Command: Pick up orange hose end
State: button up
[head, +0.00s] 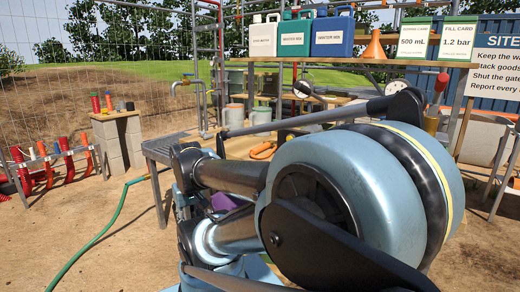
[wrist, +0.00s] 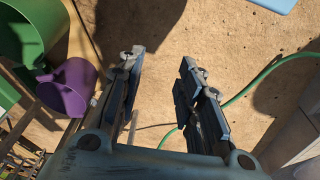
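A low rack (head: 60,158) at the left holds several red and orange hose-like pieces. I cannot tell which of these is the orange hose end. My gripper (wrist: 162,60) is open and empty in the wrist view, with its fingers apart over bare sandy ground. No orange hose shows in the wrist view. My arm covers much of the centre and right of the head view.
In the wrist view, a purple jug (wrist: 68,88) and a green container (wrist: 30,35) are left of my gripper; a green hose (wrist: 255,82) curves at right. In the head view, the green hose (head: 105,230) crosses the ground.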

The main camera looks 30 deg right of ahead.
jog(key=shift+o, duration=1.8)
jog(key=shift+s+d+r, duration=0.15)
jog(key=shift+d+r, duration=0.05)
jog(key=shift+r, duration=0.7)
jog(key=w+d+r+m+g, duration=0.1)
jog(key=w+d+r+m, duration=0.3)
jog(key=w+d+r, duration=0.5)
jog(key=w+d+r+m, duration=0.3)
jog(key=w+d+r, duration=0.35)
jog(key=r, duration=0.45)
jog(key=w+d+r+m+g, duration=0.1)
jog(key=w+d+r+m, duration=0.15)
jog(key=d, duration=0.35)
jog(key=w+d+r+m, duration=0.1)
jog(key=w+d+r, duration=0.2)
jog(key=d, duration=0.3)
jog(key=m, duration=0.3)
send_over(263, 145)
jog(key=shift+g, duration=0.3)
jog(key=f, duration=0.9)
jog(key=shift+w+d+f, duration=0.1)
jog(key=shift+w+f, duration=0.2)
jog(key=shift+f, duration=0.05)
jog(key=shift+d+f, duration=0.1)
jog(key=shift+f, duration=2.55)
